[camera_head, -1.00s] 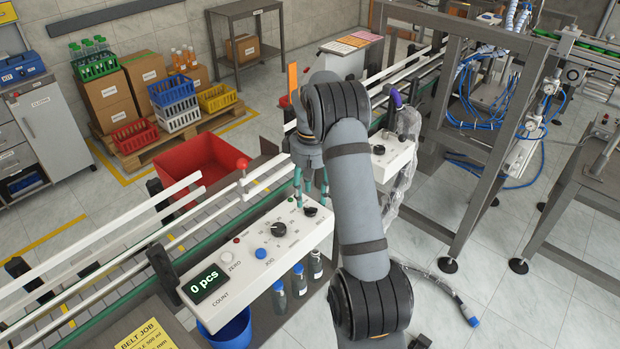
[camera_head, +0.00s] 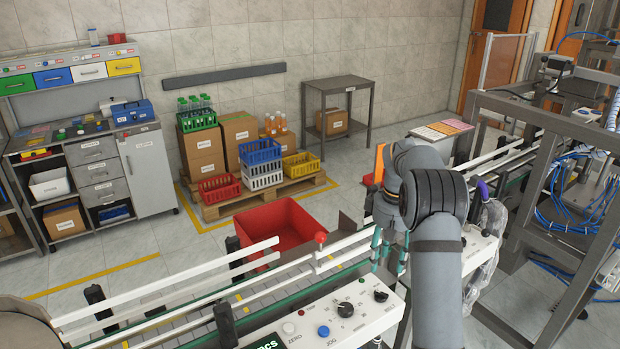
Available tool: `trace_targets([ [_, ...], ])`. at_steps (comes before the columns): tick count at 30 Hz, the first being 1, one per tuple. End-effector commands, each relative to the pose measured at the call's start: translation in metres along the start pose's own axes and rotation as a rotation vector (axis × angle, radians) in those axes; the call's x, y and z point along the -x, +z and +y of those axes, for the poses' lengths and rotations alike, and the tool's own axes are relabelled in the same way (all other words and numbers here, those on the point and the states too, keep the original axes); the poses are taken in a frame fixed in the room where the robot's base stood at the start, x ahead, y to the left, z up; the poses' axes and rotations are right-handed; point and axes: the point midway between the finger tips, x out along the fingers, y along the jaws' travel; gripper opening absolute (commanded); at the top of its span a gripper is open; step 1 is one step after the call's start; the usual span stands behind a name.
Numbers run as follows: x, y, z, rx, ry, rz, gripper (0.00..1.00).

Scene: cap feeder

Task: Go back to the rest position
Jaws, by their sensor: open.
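My gripper (camera_head: 389,257) shows in the head view with its teal fingers pointing down, apart from each other and with nothing between them. It is above the near side of the conveyor, just past the right end of the white control panel (camera_head: 335,315). My arm comes in from the bottom right and bends over at the wrist, which hides part of the conveyor behind it.
The conveyor (camera_head: 190,325) with white guide rails (camera_head: 165,291) crosses the view. A red bin (camera_head: 280,225) stands behind it. A pallet (camera_head: 262,198) holds crates and boxes. A metal frame (camera_head: 530,190) with blue hoses is close on the right. Floor left of the bin is clear.

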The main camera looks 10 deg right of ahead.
Motion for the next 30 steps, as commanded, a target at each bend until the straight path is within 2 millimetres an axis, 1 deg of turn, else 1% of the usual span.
trace_targets([
  [5,-0.017,0.001,-0.001,0.000,-0.003,-0.005,0.46],
  [15,-0.081,0.002,-0.001,-0.002,-0.004,-0.008,0.46],
  [18,-0.098,0.003,-0.001,-0.003,-0.004,-0.008,0.46],
  [21,-0.110,0.002,0.000,-0.002,-0.003,-0.006,0.46],
  [26,-0.121,0.002,0.000,-0.004,-0.003,-0.005,0.46],
  [30,-0.120,0.002,0.000,-0.019,-0.002,-0.004,0.46],
])
